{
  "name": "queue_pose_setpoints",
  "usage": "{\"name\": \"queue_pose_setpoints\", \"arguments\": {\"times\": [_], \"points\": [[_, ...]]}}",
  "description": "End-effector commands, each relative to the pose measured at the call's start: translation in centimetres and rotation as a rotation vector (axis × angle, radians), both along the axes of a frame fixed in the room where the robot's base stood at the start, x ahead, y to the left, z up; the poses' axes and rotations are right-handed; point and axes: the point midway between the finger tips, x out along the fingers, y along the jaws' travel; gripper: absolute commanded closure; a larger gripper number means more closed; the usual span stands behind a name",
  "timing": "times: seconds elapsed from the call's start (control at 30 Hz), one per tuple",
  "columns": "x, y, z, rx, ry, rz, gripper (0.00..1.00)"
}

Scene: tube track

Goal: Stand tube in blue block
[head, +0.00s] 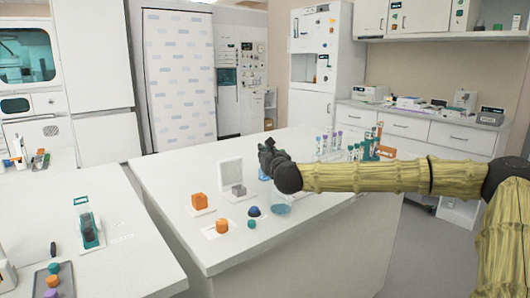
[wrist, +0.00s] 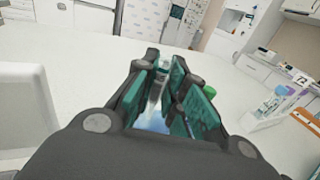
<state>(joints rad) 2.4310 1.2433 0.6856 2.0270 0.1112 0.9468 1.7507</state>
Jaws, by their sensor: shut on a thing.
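My gripper (head: 268,152) reaches over the middle of the white table from the right. In the wrist view its teal-padded fingers (wrist: 160,85) are closed on a slim, clear and whitish tube (wrist: 155,95). A blue patch (wrist: 153,123) shows between the fingers near the tube; it looks like part of the blue block. In the head view a small bit of blue (head: 264,174) shows just below my gripper, mostly hidden by it. I cannot tell whether the tube is in the block or above it.
A white panel (head: 230,171) rises behind the grey block. Racks of capped tubes (head: 328,145) stand to the right. The table's left part is clear.

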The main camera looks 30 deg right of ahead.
Motion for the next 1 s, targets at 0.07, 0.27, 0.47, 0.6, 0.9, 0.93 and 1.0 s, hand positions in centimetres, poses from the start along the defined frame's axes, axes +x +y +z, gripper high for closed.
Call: {"name": "queue_pose_setpoints", "arguments": {"times": [0.07,0.27,0.47,0.6,0.9,0.93,1.0], "points": [[0.0,-0.1,-0.6,0.000,0.010,0.000,0.98],[0.0,-0.2,0.1,-0.001,0.007,-0.002,0.98],[0.0,-0.2,0.4,-0.001,0.003,-0.003,0.98],[0.0,-0.2,0.7,0.000,0.002,-0.003,0.98],[0.1,-0.2,1.7,0.002,0.007,-0.003,0.98],[0.1,-0.2,1.8,0.002,0.008,-0.003,0.98],[0.1,-0.2,2.0,0.003,0.009,-0.003,0.98]]}}
